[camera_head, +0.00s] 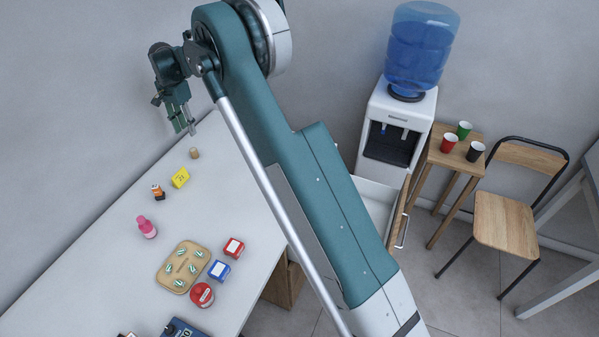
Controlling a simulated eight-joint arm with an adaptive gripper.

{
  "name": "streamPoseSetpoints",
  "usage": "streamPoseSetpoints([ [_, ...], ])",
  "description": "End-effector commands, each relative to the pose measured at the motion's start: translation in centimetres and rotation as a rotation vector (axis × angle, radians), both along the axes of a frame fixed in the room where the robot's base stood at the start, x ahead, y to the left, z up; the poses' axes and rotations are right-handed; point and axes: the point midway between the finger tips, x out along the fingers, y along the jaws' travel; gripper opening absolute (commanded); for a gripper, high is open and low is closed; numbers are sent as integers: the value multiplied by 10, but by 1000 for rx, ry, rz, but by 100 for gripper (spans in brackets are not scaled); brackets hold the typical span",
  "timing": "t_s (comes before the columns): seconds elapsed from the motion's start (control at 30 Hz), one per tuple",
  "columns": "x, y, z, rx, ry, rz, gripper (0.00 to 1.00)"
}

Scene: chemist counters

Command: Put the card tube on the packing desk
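A small brown cylinder (194,153), which looks like the card tube, stands upright on the white counter (105,240) near its far end. My gripper (186,128) points down above and slightly left of it in the picture, apart from it. Its two fingertips show a gap with nothing between them. Part of a white-topped desk with pale legs (560,287) shows at the right edge. I cannot tell which surface is the packing desk.
On the counter are a yellow box (180,178), a small orange-and-black item (158,192), a pink bottle (147,227), a wooden tray (161,278), boxes and a red tin. An open drawer (378,195), water cooler (391,140), stool and chair (505,220) stand right.

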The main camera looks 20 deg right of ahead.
Motion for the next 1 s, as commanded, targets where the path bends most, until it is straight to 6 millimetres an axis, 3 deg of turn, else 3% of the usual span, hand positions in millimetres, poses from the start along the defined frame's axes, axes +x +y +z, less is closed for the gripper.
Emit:
streamPoseSetpoints([
  [0.37, -29, -33, 58, 10, -46, 65, 34],
  [1.0, -120, -107, 168, 13, -163, 226, 34],
])
